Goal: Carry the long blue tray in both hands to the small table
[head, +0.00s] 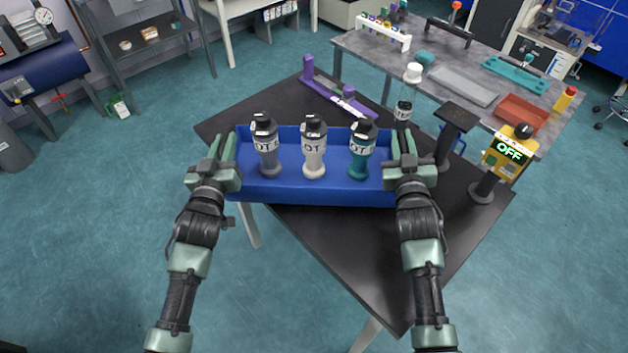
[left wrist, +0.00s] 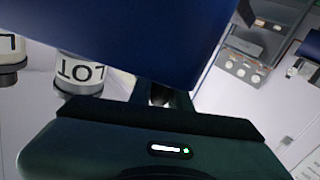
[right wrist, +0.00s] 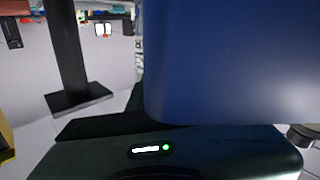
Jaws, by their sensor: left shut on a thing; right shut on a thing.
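The long blue tray (head: 290,190) is held level between my two grippers, over the near left part of a dark-topped table (head: 400,270). Three bottles with LOT labels stand upright in it: a grey one (head: 267,155), a white one (head: 314,155) and a teal one (head: 361,155). My left gripper (head: 226,160) is shut on the tray's left end. My right gripper (head: 403,158) is shut on its right end. The tray wall fills much of the left wrist view (left wrist: 130,35) and the right wrist view (right wrist: 230,65). Whether the tray touches the tabletop is unclear.
On the dark table are a purple stand (head: 340,98), a black post stand (head: 455,125) and a yellow device reading OFF (head: 507,150). A labelled bottle (head: 402,111) stands behind the right gripper. A grey bench (head: 390,62) with trays and a rack lies beyond. Floor is open at left.

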